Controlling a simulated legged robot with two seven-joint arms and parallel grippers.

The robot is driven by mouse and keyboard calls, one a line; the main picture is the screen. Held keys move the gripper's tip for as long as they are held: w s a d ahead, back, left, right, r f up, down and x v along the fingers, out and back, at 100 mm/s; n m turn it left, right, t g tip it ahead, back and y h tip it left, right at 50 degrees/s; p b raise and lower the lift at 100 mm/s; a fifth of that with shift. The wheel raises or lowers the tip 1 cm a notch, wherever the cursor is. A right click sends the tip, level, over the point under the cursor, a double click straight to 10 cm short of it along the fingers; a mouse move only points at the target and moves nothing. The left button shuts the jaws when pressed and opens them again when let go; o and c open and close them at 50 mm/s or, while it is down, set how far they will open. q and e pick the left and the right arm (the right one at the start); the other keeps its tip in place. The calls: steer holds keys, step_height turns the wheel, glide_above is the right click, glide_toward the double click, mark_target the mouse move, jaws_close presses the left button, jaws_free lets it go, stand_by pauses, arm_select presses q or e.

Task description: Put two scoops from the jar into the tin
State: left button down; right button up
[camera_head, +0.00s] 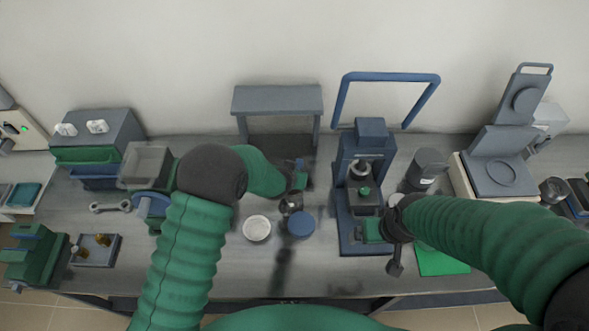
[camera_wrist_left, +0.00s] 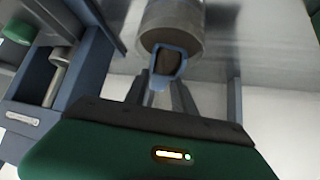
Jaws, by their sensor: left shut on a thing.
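My left gripper (camera_head: 295,190) is over the middle of the bench. In the left wrist view its fingers (camera_wrist_left: 163,95) are shut on a small blue scoop (camera_wrist_left: 168,60). The scoop's inside looks dark; I cannot tell whether it holds anything. Just beyond it is a grey-brown cylinder (camera_wrist_left: 172,22), which may be the jar or the tin. In the head view a small metallic container (camera_head: 290,204) is below the gripper, beside a round blue lid-like piece (camera_head: 301,224). A round white dish (camera_head: 257,229) stands to the left. My right gripper (camera_head: 394,228) is beside the blue press; its fingers are unclear.
A blue press-like device (camera_head: 369,133) stands right of centre, with a dark cylinder (camera_head: 427,168) beside it. A grey stand (camera_head: 278,99) is at the back. A balance-like device (camera_head: 500,172) stands right, above a green mat (camera_head: 445,262). The front middle of the bench is clear.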

arm_select(q)
steer(key=shift+w+d+r+g+p, duration=0.15)
steer(key=shift+w+r+g+p, duration=0.05)
steer(key=shift+w+g+p, duration=0.25)
steer(key=shift+w+d+r+p, duration=0.15)
steer(key=shift+r+p, duration=0.25)
steer(key=shift+r, duration=0.2)
steer(key=shift+w+a+r+p, duration=0.15)
steer(key=shift+r+p, duration=0.2)
steer(key=shift+r, duration=0.25)
steer(key=shift+d, duration=0.15)
steer(key=shift+a+f+b, duration=0.1)
steer(key=shift+a+b, duration=0.1)
steer(key=shift+b, duration=0.15)
steer(key=shift+w+a, duration=0.1)
steer(key=shift+a, duration=0.1)
steer(key=shift+s+d, duration=0.2)
steer(key=shift+d, duration=0.55)
steer(key=shift+w+a, duration=0.15)
steer(key=shift+a, duration=0.3)
